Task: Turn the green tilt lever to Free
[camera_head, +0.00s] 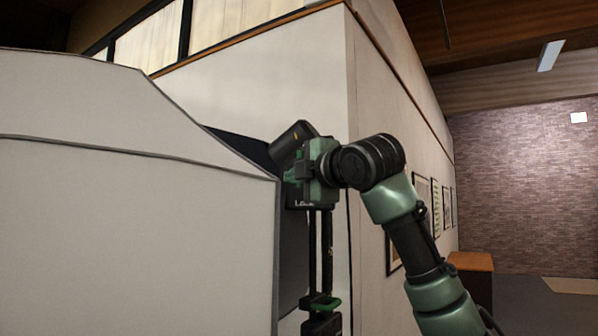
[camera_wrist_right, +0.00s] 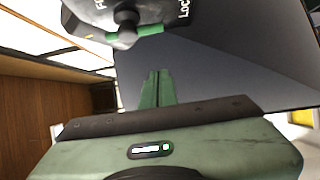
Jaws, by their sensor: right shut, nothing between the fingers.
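In the right wrist view a dark plate (camera_wrist_right: 84,18) carries a partly cut-off word starting with F at left and the word Lock at right. The green tilt lever (camera_wrist_right: 150,30) sits on it at a black rounded hub; its longer visible green part points right, to the Lock side. My right gripper (camera_wrist_right: 157,73) is shut and empty, its green fingertips a little below the lever in the picture, apparently apart from it. In the head view my right gripper (camera_head: 300,172) is at the plate (camera_head: 298,204), whose label is partly hidden. My left gripper is not in view.
A large pale panel (camera_head: 130,210) fills the left of the head view. Two dark upright rods with a green and black fitting (camera_head: 320,302) stand below the plate. A white wall (camera_head: 250,80) is close behind. A wooden cabinet (camera_head: 470,263) stands farther right.

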